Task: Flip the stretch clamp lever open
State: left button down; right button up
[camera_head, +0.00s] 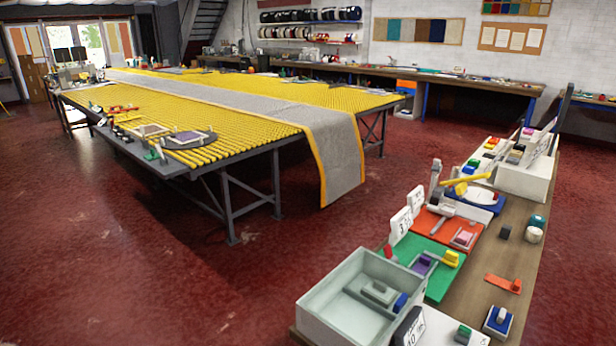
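No part of either gripper shows in the head view. A device with a raised yellow lever (474,180) stands on a blue base (478,200) on the right-hand wooden bench; I cannot tell whether it is the stretch clamp. A small green upright tool (155,150) stands at the near edge of the large yellow-topped table (235,142), beside a dark grey pad (190,139). These parts are too small to tell whether one is a clamp with a lever, or whether it is open or shut.
A grey runner with yellow edging (342,160) lies along the table and hangs over its end. The wooden bench (515,248) carries a pale open bin (330,290), a green mat (412,255) and an orange mat (440,222). The red floor (200,290) is clear between table and bench.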

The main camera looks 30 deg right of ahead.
aim_at(388, 252)
jog(key=i+z, duration=0.25)
jog(key=z, duration=0.2)
jog(key=i+j+z, duration=0.2)
jog(key=z, duration=0.3)
jog(key=i+j+z, duration=0.2)
jog(key=z, duration=0.25)
jog(key=i+j+z, duration=0.15)
jog(key=j+z, duration=0.3)
jog(key=i+j+z, duration=0.15)
jog(key=z, duration=0.35)
jog(key=j+z, duration=0.75)
jog(key=j, duration=0.15)
jog(key=i+j+z, duration=0.1)
jog(key=j+z, duration=0.25)
jog(key=j, duration=0.15)
